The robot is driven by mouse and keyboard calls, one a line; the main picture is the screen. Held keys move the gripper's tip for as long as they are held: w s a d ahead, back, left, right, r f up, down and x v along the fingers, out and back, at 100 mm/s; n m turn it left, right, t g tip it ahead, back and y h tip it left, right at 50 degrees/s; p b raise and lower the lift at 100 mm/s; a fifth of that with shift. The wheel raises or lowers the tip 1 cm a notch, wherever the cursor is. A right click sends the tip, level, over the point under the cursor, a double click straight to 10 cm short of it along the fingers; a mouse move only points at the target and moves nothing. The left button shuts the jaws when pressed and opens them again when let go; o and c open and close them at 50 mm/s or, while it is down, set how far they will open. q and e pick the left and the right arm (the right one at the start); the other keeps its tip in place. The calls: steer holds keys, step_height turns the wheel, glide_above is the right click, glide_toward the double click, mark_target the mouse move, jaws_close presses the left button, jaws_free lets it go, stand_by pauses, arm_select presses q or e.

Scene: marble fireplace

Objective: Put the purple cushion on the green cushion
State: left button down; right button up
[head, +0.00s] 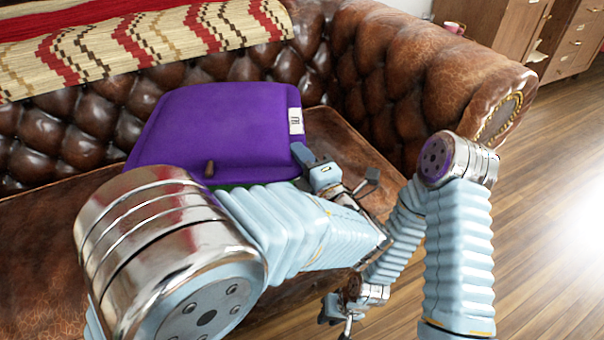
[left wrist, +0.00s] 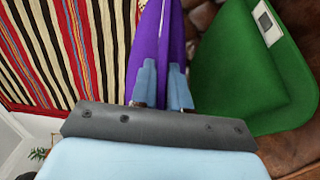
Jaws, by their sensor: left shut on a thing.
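The purple cushion (head: 220,125), with a white tag at its right edge, shows above the sofa seat in the head view. My left gripper (head: 308,160) is shut on its right side. In the left wrist view the purple cushion (left wrist: 150,45) runs edge-on between the fingers (left wrist: 162,82). The green cushion (left wrist: 255,75), with a white label, lies to the right of it there. In the head view only a green sliver (head: 232,186) shows below the purple cushion; whether they touch is unclear. My right gripper (head: 347,312) is low, away from both cushions; its finger gap is unclear.
The brown leather sofa seat (head: 40,235) lies under the cushions, with a tufted backrest and a rolled armrest (head: 420,80) at the right. A striped blanket (head: 150,42) hangs over the backrest. Wooden cabinets (head: 575,40) stand at the far right. Wood floor (head: 540,230) is clear at the right.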

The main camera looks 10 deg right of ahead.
arm_select(q)
steer(key=w+d+f+b, duration=0.1)
steer(key=w+f, duration=0.2)
steer(key=f, duration=0.3)
steer(key=shift+f, duration=0.4)
steer(key=c, duration=1.1)
jaws_free()
steer(key=shift+f, duration=0.2)
